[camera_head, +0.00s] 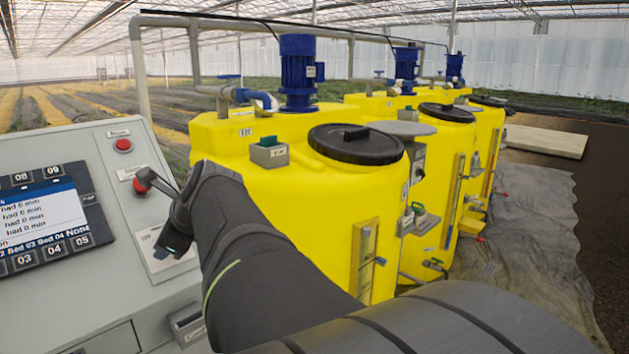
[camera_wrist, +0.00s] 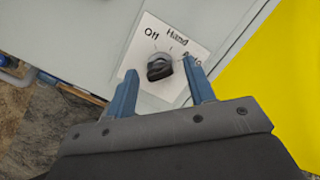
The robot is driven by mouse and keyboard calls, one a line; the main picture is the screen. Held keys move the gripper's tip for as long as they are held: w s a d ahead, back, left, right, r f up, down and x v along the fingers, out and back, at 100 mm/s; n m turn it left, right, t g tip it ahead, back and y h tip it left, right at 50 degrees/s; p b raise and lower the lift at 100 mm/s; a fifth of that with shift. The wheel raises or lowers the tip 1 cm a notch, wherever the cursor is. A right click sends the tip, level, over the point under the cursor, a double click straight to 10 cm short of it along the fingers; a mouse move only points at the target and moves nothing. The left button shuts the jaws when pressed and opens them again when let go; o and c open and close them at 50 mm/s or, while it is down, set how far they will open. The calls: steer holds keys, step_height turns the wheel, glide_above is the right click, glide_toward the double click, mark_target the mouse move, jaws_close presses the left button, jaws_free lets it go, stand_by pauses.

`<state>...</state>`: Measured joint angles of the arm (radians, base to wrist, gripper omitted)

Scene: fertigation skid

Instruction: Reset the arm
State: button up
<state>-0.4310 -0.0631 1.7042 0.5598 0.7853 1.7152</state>
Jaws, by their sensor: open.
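My gripper (camera_wrist: 162,88) is open, with its two blue fingers apart and nothing between the tips that I can see held. In the wrist view a black selector knob (camera_wrist: 158,67) sits on a white plate (camera_wrist: 140,34) marked Off, Hand and Auto. The knob appears just beyond and between the fingertips; I cannot tell whether they touch it. Its exact setting is unclear. In the head view my gripper (camera_head: 172,248) is in front of the grey control panel (camera_head: 105,165), over a pale plate (camera_head: 148,250), and my arm hides part of the panel's right side.
The panel carries a display (camera_head: 42,215), a red button (camera_head: 123,145) and a red-ended control (camera_head: 145,182). Yellow tanks (camera_head: 290,190) with black lids (camera_head: 356,144) and blue motors (camera_head: 301,72) stand close to the right of my arm. A grey pipe (camera_head: 139,70) rises behind the panel.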

steer(key=shift+n, duration=0.4)
steer(key=n, duration=0.4)
steer(key=shift+w+g, duration=0.1)
steer(key=shift+g, duration=0.3)
steer(key=n, duration=0.7)
steer(key=shift+r+g+h, duration=0.1)
steer(key=shift+g+h, duration=0.3)
